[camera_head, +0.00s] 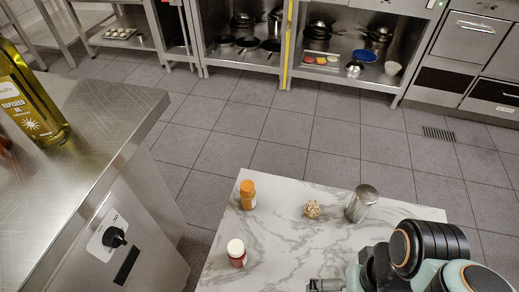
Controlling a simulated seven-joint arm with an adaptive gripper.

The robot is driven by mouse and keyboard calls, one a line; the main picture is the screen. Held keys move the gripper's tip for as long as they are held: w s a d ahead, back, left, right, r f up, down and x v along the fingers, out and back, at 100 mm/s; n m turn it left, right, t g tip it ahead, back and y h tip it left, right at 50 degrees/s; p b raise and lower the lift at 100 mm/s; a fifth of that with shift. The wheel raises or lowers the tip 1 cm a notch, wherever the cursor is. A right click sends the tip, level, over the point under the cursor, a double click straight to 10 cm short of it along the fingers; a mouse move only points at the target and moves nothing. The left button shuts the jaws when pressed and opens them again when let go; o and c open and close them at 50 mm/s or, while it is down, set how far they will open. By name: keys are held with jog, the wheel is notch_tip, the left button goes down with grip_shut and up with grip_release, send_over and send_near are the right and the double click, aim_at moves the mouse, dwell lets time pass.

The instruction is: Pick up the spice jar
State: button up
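Two small jars stand upright on the marble table (300,240), and I cannot tell which one the task calls the spice jar. One jar (247,196) has an orange-brown lid and body and stands near the far left corner. The other jar (237,254) has a white lid and a dark red body and stands near the left edge. My gripper (325,285) shows only in part at the bottom edge, to the right of both jars and apart from them. Its fingers are cut off or hidden, so its opening is unclear.
A metal cylinder (361,203) and a small beige lumpy item (312,209) stand on the table's far side. A steel counter (85,120) with an oil bottle (30,105) is at the left. The table's middle is clear. Shelves with pans line the back.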

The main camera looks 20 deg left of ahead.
jog(key=c, duration=0.4)
jog(key=shift+c, duration=0.2)
